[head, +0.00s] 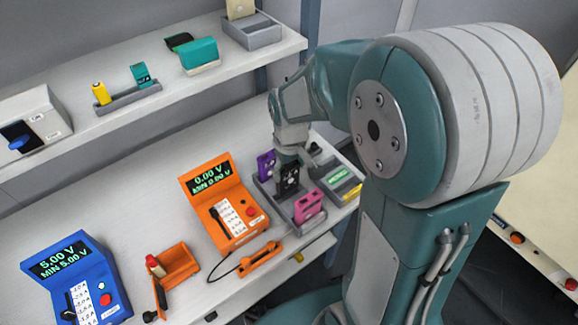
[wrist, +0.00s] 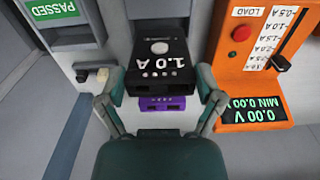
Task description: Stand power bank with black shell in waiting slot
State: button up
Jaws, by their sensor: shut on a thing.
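The power bank with the black shell (head: 288,181) is upright at the grey slotted rack (head: 267,194), between a purple power bank (head: 266,165) and a pink one (head: 308,206). In the wrist view the black power bank (wrist: 158,68) shows "1.0 A" on its face, with the purple one (wrist: 160,104) close by. My gripper (head: 287,157) is shut on the black power bank from above; its two fingers also flank it in the wrist view (wrist: 161,84). I cannot tell whether its lower end is seated in a slot or just above it.
An orange tester (head: 228,209) reading 0.00 V stands left of the rack. A blue tester (head: 72,277) and an orange holder (head: 177,264) are farther left. Shelves with other power banks run behind.

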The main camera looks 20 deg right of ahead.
aim_at(289, 191)
jog(key=shift+f, duration=2.5)
jog(key=o, duration=0.9)
notch_tip(289, 191, up, 12)
jog(key=shift+f, duration=0.1)
jog(key=shift+s, duration=0.1)
jog(key=s+r+m+t, duration=0.3)
jog(key=s+r+t, duration=0.2)
jog(key=s, duration=0.9)
notch_tip(289, 191, up, 4)
jog(key=shift+f+m, duration=0.1)
jog(key=shift+m, duration=0.2)
